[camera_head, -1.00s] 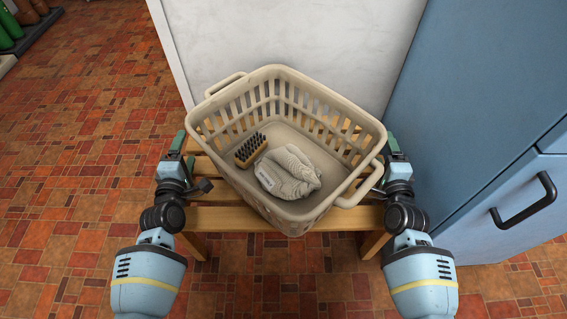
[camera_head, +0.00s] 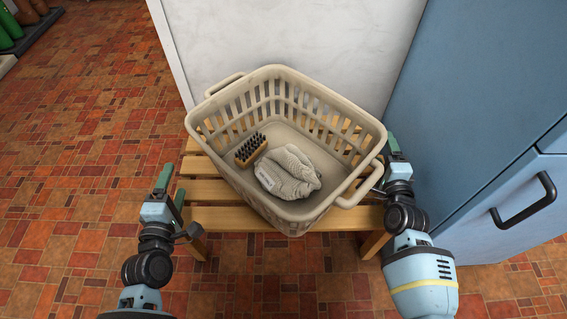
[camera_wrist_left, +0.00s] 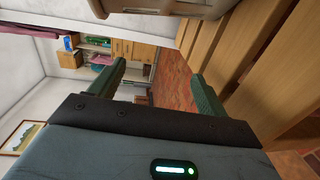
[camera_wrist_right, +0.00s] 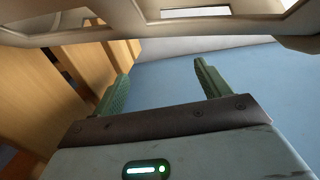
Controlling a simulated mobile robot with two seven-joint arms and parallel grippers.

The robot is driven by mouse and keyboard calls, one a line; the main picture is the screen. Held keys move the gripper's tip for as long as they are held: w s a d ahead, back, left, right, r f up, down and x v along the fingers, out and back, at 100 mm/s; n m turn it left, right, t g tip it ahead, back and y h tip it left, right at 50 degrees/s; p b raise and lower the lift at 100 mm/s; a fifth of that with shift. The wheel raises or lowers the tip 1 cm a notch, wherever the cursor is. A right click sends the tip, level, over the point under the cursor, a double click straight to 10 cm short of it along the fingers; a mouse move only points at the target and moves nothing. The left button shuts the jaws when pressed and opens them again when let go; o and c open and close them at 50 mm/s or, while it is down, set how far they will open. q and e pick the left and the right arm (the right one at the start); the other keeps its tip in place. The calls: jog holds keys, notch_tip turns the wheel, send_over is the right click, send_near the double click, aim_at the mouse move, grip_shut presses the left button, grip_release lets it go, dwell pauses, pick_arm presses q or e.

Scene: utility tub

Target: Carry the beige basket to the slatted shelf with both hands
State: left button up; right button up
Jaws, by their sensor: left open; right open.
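The beige basket (camera_head: 240,187) sits on the slatted wooden shelf (camera_head: 205,191), turned at an angle, its handles at upper left and lower right. It holds a dark-bristled brush (camera_head: 250,151) and a grey cloth item (camera_head: 288,174). My left gripper (camera_head: 172,187) is open and empty, to the left of the shelf and apart from the basket. Its wrist view shows the basket's edge (camera_wrist_left: 165,8) at the top. My right gripper (camera_head: 391,150) is open beside the basket's right side, near the lower-right handle (camera_head: 360,187); the right wrist view shows the basket rim (camera_wrist_right: 130,38) above the fingers.
A white wall or panel (camera_head: 290,45) stands behind the shelf. A blue cabinet (camera_head: 480,110) with a black handle (camera_head: 524,201) stands close on the right, near my right arm. Tiled floor (camera_head: 85,170) is clear to the left. Green bottles (camera_head: 8,28) stand far upper left.

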pick_arm(q)
jog(key=shift+s+r, duration=0.1)
jog(key=shift+s, duration=0.6)
pick_arm(e)
jog(key=shift+s, duration=0.1)
jog(key=s, duration=0.4)
jog(key=s+r, duration=0.1)
jog(key=s, duration=0.6)
jog(key=shift+s+r, duration=0.2)
jog(key=shift+s, duration=0.2)
